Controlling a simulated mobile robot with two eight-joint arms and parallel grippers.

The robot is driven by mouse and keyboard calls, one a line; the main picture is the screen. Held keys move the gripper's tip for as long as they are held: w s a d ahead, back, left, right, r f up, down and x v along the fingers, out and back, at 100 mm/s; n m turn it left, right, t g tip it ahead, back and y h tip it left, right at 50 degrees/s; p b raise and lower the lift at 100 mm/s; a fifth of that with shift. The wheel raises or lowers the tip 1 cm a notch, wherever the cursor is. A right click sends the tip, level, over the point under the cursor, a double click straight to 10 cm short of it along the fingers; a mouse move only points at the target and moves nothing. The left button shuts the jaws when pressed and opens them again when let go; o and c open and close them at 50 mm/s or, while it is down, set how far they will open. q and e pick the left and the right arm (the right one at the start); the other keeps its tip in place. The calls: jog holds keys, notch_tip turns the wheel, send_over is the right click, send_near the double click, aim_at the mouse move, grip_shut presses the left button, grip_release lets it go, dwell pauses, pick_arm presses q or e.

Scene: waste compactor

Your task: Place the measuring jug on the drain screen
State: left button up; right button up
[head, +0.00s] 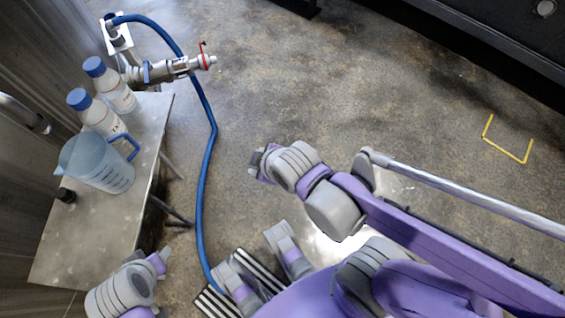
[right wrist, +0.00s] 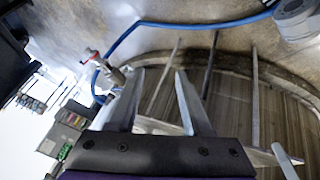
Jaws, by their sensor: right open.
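The measuring jug (head: 95,165) is clear bluish plastic with a blue handle. It stands upright on the metal bench at the left of the head view. A black-and-white striped grate (head: 208,303) lies on the floor at the bottom, partly covered by my body; I cannot tell for sure that it is the drain screen. My right gripper (head: 258,164) is over the floor, right of the bench and apart from the jug. In the right wrist view (right wrist: 158,100) its fingers are apart and empty. My left gripper (head: 160,258) is at the bottom left, below the jug; its fingers are not clear.
The metal bench (head: 85,235) also holds two blue-capped bottles (head: 110,88) and a small dark-capped item (head: 66,195). A valve with a red handle (head: 203,62) and a blue hose (head: 212,130) are beside it.

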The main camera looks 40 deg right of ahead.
jog(key=s+d+f+m+g, duration=0.1)
jog(key=s+d+m+g, duration=0.1)
jog(key=s+m, duration=0.3)
jog(key=d+m, duration=0.1)
jog(key=m, duration=0.2)
jog(key=shift+s+d+h, duration=0.4)
